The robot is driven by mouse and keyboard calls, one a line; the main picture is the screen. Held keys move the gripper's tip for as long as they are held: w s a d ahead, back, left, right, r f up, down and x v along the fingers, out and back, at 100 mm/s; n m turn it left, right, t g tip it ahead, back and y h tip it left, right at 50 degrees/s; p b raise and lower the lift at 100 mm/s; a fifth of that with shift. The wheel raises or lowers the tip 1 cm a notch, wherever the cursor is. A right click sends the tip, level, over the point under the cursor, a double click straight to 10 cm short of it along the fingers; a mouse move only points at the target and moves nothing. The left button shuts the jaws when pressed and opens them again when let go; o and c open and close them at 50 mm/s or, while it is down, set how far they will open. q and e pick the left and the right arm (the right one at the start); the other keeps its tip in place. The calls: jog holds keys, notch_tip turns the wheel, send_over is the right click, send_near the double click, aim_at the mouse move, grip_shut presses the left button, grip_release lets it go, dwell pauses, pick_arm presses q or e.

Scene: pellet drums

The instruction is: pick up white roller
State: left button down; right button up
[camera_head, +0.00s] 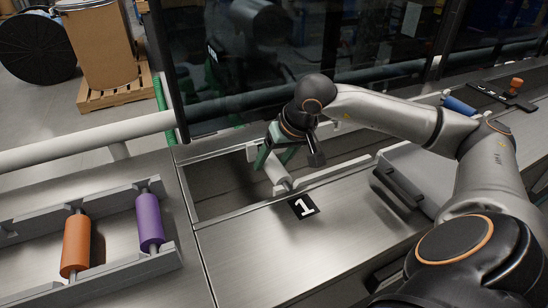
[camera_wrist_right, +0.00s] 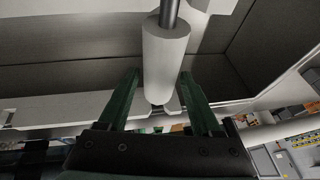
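The white roller (camera_wrist_right: 166,62) has a grey metal shaft. In the right wrist view it lies lengthwise between the two green fingers of my right gripper (camera_wrist_right: 160,76), with a gap on each side. The gripper is open and appears not to touch it. In the head view my right gripper (camera_head: 274,160) is over the recess behind the "1" label, and the lower part of the white roller (camera_head: 277,172) shows between its fingers. The roller's middle is partly hidden there by the gripper. My left gripper is not in view.
An orange roller (camera_head: 76,245) and a purple roller (camera_head: 150,222) rest in a grey rack (camera_head: 120,274) at the left. The "1" label (camera_head: 304,206) lies on the metal surface. A blue roller (camera_head: 459,105) is at the far right. Glass panels (camera_head: 310,45) stand behind the recess.

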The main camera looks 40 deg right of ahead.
grip_shut()
dwell(0.3)
jog(key=shift+r, duration=0.1)
